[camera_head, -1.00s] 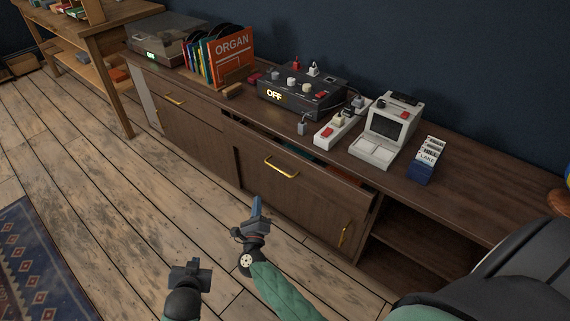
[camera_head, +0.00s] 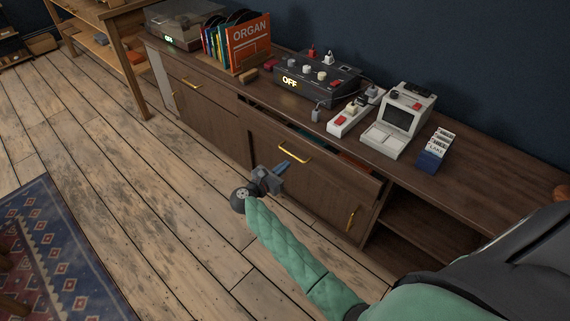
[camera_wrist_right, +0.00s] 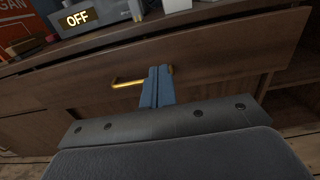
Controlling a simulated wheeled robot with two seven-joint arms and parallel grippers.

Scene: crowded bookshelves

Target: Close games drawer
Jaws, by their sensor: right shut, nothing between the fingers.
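The games drawer (camera_head: 318,168) is a wide dark wooden front with a gold bar handle (camera_head: 295,154) in the long low cabinet. It stands partly open, and a dark gap with some contents shows behind its top edge. My right gripper (camera_head: 284,166) has its blue fingers shut and empty, pointing at the drawer front just below the handle. In the right wrist view the blue fingers (camera_wrist_right: 157,86) overlap the right part of the gold handle (camera_wrist_right: 128,83); whether they touch the drawer I cannot tell. My left gripper is not in view.
On the cabinet top stand a black control box (camera_head: 310,82) reading OFF, a white power strip (camera_head: 352,115), a white retro computer (camera_head: 398,122), a blue card box (camera_head: 433,152) and records (camera_head: 228,38). Open shelves (camera_head: 400,220) lie right of the drawer.

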